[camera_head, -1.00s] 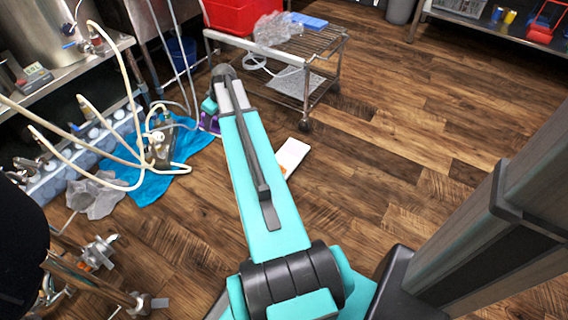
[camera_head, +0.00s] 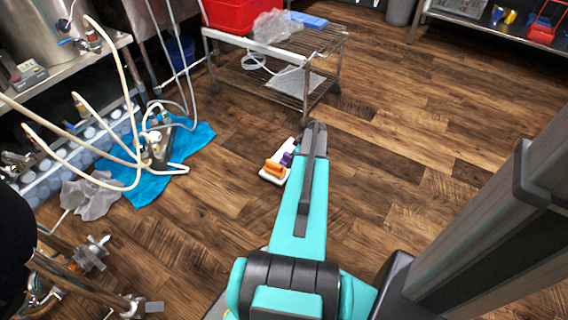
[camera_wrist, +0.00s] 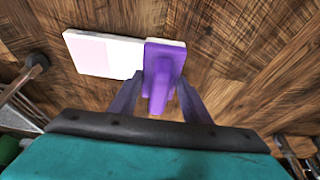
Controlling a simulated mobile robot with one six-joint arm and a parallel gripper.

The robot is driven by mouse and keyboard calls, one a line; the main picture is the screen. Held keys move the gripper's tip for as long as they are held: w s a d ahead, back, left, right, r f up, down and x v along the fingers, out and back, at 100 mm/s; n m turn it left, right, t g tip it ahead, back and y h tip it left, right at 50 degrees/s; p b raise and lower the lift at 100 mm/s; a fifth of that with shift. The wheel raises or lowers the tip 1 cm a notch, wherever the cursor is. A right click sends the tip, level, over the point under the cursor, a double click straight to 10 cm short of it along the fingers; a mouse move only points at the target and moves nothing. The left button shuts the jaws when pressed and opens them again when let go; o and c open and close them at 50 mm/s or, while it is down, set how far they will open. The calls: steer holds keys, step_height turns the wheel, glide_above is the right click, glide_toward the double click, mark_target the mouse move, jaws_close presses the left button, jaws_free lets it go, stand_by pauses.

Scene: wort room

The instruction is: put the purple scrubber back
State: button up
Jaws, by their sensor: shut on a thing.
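The purple scrubber (camera_wrist: 162,72), with a pale edge along its top, is between the two fingers of my gripper (camera_wrist: 160,84) in the wrist view. My gripper is shut on it. In the head view only a small part of the purple scrubber (camera_head: 287,159) shows beside my arm. A flat white board (camera_wrist: 100,54) with a pinkish patch lies on the floor behind and left of the scrubber in the wrist view. I cannot tell whether scrubber and board touch. An orange block (camera_head: 274,168) is at the board's near end in the head view; my arm hides part of the board.
A wire cart (camera_head: 270,75) with a red bin (camera_head: 232,14) stands beyond the board. A blue sheet (camera_head: 150,180) with hoses and fittings lies at left. Metal pipework (camera_head: 85,255) is at the near left. The wooden floor at right is open.

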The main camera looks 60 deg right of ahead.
steer(key=s+d+f, duration=0.1)
steer(key=s+f, duration=0.4)
steer(key=shift+s+d, duration=0.25)
steer(key=shift+w, duration=0.1)
steer(key=w+d+b, duration=0.1)
steer(key=w+d, duration=0.1)
steer(key=w, duration=0.2)
steer(key=w+d+f+b, duration=0.1)
steer(key=w+d+b, duration=0.1)
steer(key=w, duration=0.3)
steer(key=w+d+b, duration=0.2)
steer(key=w, duration=0.3)
steer(key=shift+f, duration=0.35)
steer(key=shift+w+r, duration=0.1)
steer(key=shift+w, duration=0.25)
steer(key=shift+f+b, duration=1.05)
steer(key=shift+f, duration=0.7)
steer(key=shift+f, duration=0.15)
